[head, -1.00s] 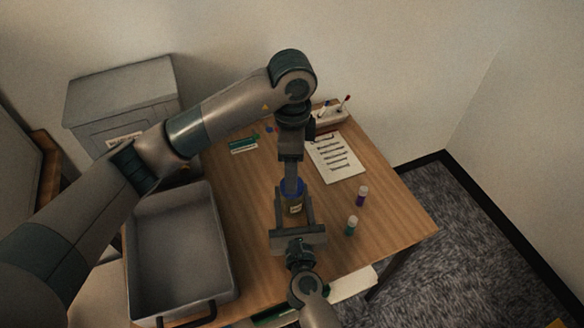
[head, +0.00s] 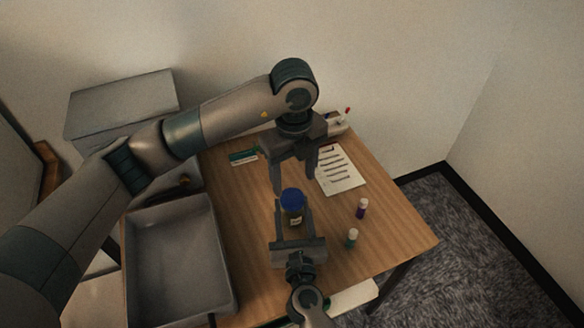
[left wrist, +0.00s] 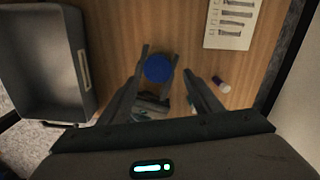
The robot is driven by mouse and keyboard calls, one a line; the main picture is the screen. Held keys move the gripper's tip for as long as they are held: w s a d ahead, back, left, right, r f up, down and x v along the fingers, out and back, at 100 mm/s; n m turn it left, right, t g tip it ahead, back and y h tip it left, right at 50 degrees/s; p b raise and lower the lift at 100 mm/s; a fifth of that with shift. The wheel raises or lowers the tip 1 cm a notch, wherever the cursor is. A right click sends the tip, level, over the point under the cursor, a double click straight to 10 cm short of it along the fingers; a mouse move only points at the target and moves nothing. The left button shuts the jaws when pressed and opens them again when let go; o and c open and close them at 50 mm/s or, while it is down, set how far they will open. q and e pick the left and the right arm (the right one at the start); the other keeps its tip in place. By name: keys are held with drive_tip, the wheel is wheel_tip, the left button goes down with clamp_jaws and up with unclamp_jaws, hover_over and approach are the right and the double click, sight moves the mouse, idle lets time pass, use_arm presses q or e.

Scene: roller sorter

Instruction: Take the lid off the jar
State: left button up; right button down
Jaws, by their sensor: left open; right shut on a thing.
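The lid also shows from above as a blue disc in the left wrist view (left wrist: 158,68). My right gripper (head: 293,216) comes from the near side and is shut on the jar's body, one finger on each side below the lid. My left gripper (head: 294,181) is open and points down above the lid, its fingers spread and apart from it. The jar's lower part is partly hidden by my right gripper.
A grey tray (head: 228,262) lies at the table's left. A purple bottle (head: 362,209) and a teal bottle (head: 352,239) stand right of the jar. A printed sheet (head: 341,170) lies behind them. A grey cabinet (head: 120,105) stands at the back left.

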use_arm(q)
drive_tip(key=m, duration=0.5)
drive_tip(key=shift+r, duration=0.2)
drive_tip(key=m, duration=0.3)
drive_tip(key=shift+r, duration=0.15)
drive_tip(key=m, duration=0.4)
drive_tip(key=shift+r+m, duration=0.15)
drive_tip(key=shift+m, duration=0.15)
drive_tip(key=m, duration=0.4)
drive_tip(key=shift+r+m, duration=0.2)
drive_tip(key=shift+m, duration=0.1)
drive_tip(key=m, duration=0.3)
drive_tip(key=shift+r, duration=0.1)
drive_tip(key=m, duration=0.4)
drive_tip(key=shift+r+m, duration=0.2)
drive_tip(key=shift+m, duration=0.1)
drive_tip(key=m, duration=0.4)
drive_tip(key=shift+a+r+m, duration=0.15)
drive_tip(key=shift+m, duration=0.15)
drive_tip(key=m, duration=0.4)
drive_tip(key=shift+r, duration=0.1)
